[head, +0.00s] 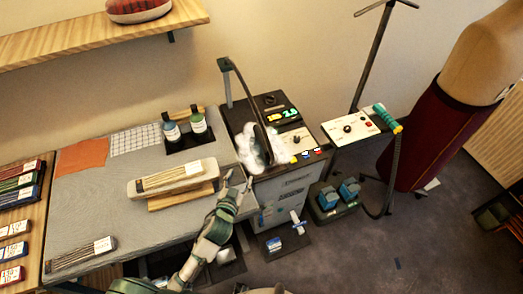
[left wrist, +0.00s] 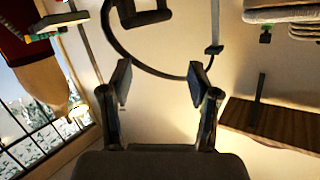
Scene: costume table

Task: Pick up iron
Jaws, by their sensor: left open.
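I cannot single out an iron with certainty. A dark, slanted shape (head: 263,143) stands among white puffs (head: 247,150) on the dark control cabinet (head: 290,176), below a curved dark hose (head: 243,88); it may be the iron, partly hidden. My left gripper (head: 240,186) is open at the table's right edge, just left of and in front of the cabinet, apart from the dark shape. In the left wrist view the left gripper (left wrist: 160,85) has its fingers wide apart with only wall between them. A dark hose curves behind it. My right gripper is not in view.
The grey padded table (head: 95,215) holds two bottles (head: 197,122) and a pale board (head: 150,189) with sticks. Right of the cabinet is a white panel (head: 345,128) with a green-yellow handle (head: 386,118). A maroon dress form (head: 425,140) stands farther right. A wooden shelf (head: 90,46) overhangs the table.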

